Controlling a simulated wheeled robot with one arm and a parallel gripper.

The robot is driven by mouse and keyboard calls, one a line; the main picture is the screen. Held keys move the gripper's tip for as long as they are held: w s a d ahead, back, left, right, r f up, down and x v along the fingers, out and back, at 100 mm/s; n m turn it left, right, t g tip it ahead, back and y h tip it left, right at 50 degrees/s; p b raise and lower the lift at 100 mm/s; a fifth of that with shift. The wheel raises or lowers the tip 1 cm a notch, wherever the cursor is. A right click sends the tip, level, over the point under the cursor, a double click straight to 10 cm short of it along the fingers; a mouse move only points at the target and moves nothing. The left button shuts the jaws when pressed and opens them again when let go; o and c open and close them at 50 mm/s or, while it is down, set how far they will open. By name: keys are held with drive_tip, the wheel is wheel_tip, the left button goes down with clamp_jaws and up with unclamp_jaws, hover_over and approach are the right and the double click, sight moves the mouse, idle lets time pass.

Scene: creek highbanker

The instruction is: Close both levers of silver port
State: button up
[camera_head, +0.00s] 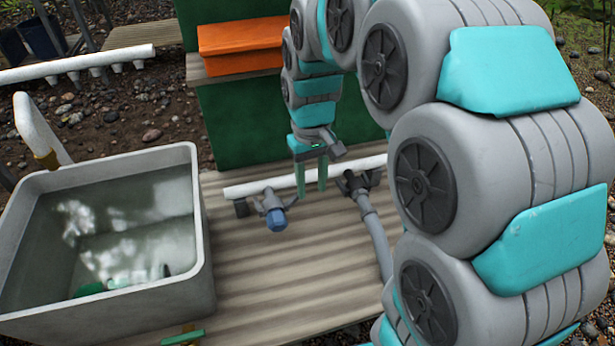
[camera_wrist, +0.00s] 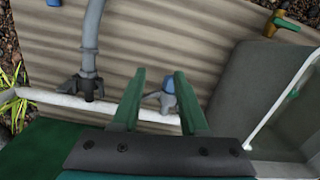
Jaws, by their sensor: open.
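The silver port (camera_head: 270,203), a light grey fitting with a blue plug (camera_head: 276,220) in its end, sits on the white pipe (camera_head: 240,189). In the head view its two levers appear to stick out to the sides. My gripper (camera_head: 311,191) is open and empty, pointing down just right of the port. In the wrist view the silver port (camera_wrist: 155,97) and its blue plug (camera_wrist: 168,86) show between and beyond my green fingers (camera_wrist: 160,75). One lever points left there; the right finger may hide the other. I cannot tell contact.
A dark port (camera_head: 357,183) with a grey hose (camera_head: 376,235) is right of the silver port. A grey water tub (camera_head: 205,240) stands left on the ridged wooden deck (camera_head: 290,290). A green wall (camera_head: 240,125) with an orange box (camera_head: 240,45) is behind.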

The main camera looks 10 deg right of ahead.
drive_tip(key=shift+s, duration=0.1)
drive_tip(key=m+b, duration=0.4)
drive_tip(key=m, duration=0.8)
hover_over(296, 195)
drive_tip(key=shift+t, duration=0.4)
wheel_tip(296, 195, down, 13)
drive_tip(key=shift+s+f, duration=0.1)
drive_tip(key=shift+f, duration=3.85)
drive_tip(key=shift+c, duration=0.3)
clamp_jaws()
